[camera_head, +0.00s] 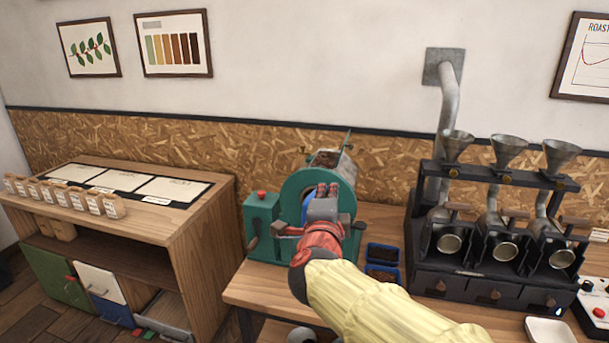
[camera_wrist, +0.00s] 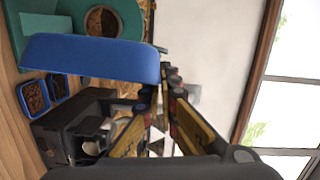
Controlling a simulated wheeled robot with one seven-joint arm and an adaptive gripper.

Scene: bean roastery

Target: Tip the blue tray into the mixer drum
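The blue tray (camera_wrist: 90,57) fills the upper left of the wrist view, tilted, with a smooth blue side facing the camera. Its right end is at the fingertips of my gripper (camera_wrist: 161,90), which looks shut on it. In the wrist view the teal drum rim (camera_wrist: 132,20) surrounds a round opening with brown contents, just beyond the tray. Whether the held tray contains beans is hidden.
Two other blue trays with dark beans (camera_head: 383,263) sit on the bench right of the mixer. A black rack with metal funnels (camera_head: 490,230) stands farther right. A wooden cabinet (camera_head: 195,225) with a row of small bags is at the left.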

